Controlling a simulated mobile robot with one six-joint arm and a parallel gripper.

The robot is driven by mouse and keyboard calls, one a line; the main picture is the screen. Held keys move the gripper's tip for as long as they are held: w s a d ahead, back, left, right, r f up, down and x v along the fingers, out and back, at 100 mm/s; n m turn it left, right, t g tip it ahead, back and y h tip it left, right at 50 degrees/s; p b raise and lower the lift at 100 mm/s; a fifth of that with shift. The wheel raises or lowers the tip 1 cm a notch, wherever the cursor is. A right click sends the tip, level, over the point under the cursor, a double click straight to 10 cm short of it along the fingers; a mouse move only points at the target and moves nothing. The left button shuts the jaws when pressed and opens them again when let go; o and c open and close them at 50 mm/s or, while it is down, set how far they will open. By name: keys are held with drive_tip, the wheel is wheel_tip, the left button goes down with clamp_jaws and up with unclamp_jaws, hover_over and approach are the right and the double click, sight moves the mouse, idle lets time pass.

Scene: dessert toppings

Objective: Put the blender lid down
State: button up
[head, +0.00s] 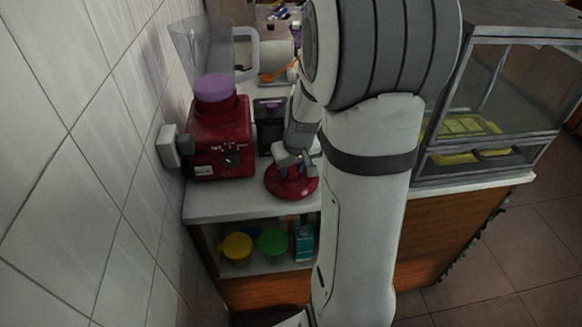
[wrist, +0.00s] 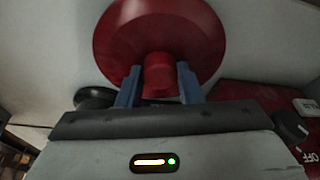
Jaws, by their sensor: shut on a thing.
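The blender lid is a round, dark red disc (head: 292,186) with a knob, low over or on the white counter in front of the blender. In the wrist view the red lid (wrist: 195,30) fills the upper middle. My gripper (head: 293,160) is above it, and its two blue-grey fingers (wrist: 158,85) are shut on the lid's red knob. I cannot tell whether the lid touches the counter. The blender has a red base (head: 220,145) and a clear jug (head: 210,55) with purple contents; it stands left of the lid, and its jug is open at the top.
A black container (head: 268,135) stands right of the blender. A glass case (head: 490,100) with yellow trays is on the right. The white counter (head: 225,203) is bare in front of the blender. Yellow and green lidded tubs (head: 236,246) sit on the shelf below. A tiled wall is at left.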

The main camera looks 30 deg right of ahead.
sight(296, 183)
drive_tip(key=shift+f, duration=0.2)
drive_tip(key=o, duration=1.1)
drive_tip(key=shift+r, duration=0.1)
drive_tip(key=v, duration=1.1)
drive_tip(key=shift+n+g, duration=0.3)
drive_tip(key=s+a, duration=0.8)
drive_tip(key=s, duration=0.1)
drive_tip(key=s+a+r, duration=0.1)
drive_tip(key=s+a, duration=0.3)
drive_tip(key=shift+s+p, duration=0.35)
drive_tip(key=shift+s, duration=0.05)
